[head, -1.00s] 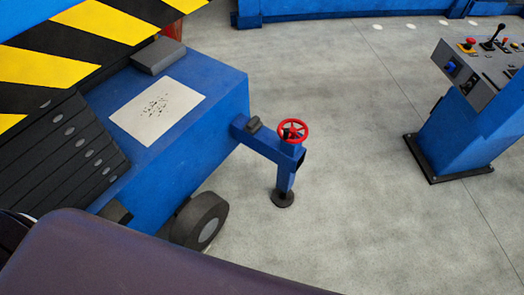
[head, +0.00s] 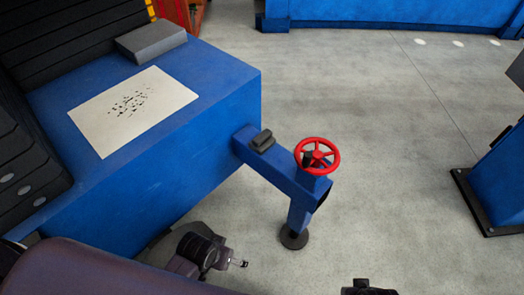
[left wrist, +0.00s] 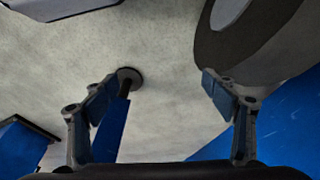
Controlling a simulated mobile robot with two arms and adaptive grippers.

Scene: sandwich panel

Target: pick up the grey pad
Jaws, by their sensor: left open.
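Two grey items could be the pad, and I cannot tell which is meant. One is a flat grey block (head: 152,42) on top of the blue machine body. The other is a small dark grey piece (head: 262,140) on the blue outrigger arm beside the red handwheel. My left gripper (head: 238,263) is low in the head view, below and apart from both. In the left wrist view my left gripper (left wrist: 160,92) is open, with nothing between its fingers. A dark part (head: 368,287) at the bottom edge may belong to my right gripper; its fingers are not visible.
The red handwheel (head: 317,156) stands on the outrigger (head: 285,176), close to the small grey piece. A white speckled sheet (head: 133,108) lies on the blue body (head: 190,150). A blue pedestal (head: 500,175) stands at the right. Open grey floor (head: 385,130) lies between.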

